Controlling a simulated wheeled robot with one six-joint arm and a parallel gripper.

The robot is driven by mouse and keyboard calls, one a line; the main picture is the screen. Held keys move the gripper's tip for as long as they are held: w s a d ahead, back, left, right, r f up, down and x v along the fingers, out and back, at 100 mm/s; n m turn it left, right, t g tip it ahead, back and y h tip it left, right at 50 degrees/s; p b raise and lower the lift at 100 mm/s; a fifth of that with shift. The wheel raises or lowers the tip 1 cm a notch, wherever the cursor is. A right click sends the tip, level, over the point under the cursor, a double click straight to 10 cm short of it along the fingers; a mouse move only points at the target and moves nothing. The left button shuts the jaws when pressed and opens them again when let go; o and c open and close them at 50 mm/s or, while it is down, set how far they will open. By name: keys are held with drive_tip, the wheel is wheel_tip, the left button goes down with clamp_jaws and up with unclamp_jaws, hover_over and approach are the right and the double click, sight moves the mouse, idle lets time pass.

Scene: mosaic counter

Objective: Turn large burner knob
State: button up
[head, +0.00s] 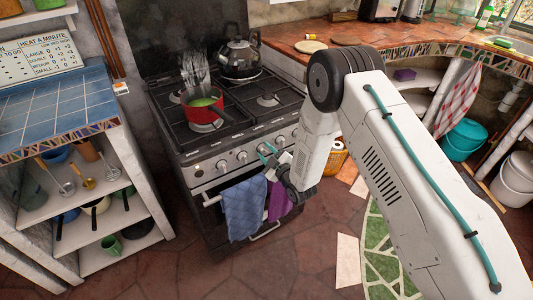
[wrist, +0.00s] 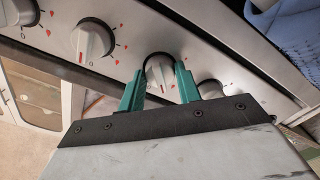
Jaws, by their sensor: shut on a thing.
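The stove front (head: 212,180) carries a row of white knobs under the hob. In the wrist view, my gripper (wrist: 160,84) has its two teal fingers on either side of one white knob (wrist: 159,68), shut on it. Red marks show on the panel around the knob. In the head view, my gripper (head: 268,154) is at the right part of the knob row, and my arm hides some of the panel there. I cannot read which burner the held knob serves.
Neighbouring knobs (wrist: 92,40) sit close beside my fingers. A red pot (head: 203,106) and a dark kettle (head: 240,58) stand on the hob. A blue towel (head: 243,207) and a purple cloth (head: 280,200) hang below the knobs on the oven handle.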

drive_tip(key=shift+n, duration=1.7)
drive_tip(key=o, duration=1)
drive_tip(key=shift+d, duration=0.1)
drive_tip(key=v, duration=0.7)
drive_tip(key=shift+s+d, duration=0.2)
drive_tip(key=shift+s, duration=0.15)
clamp_jaws()
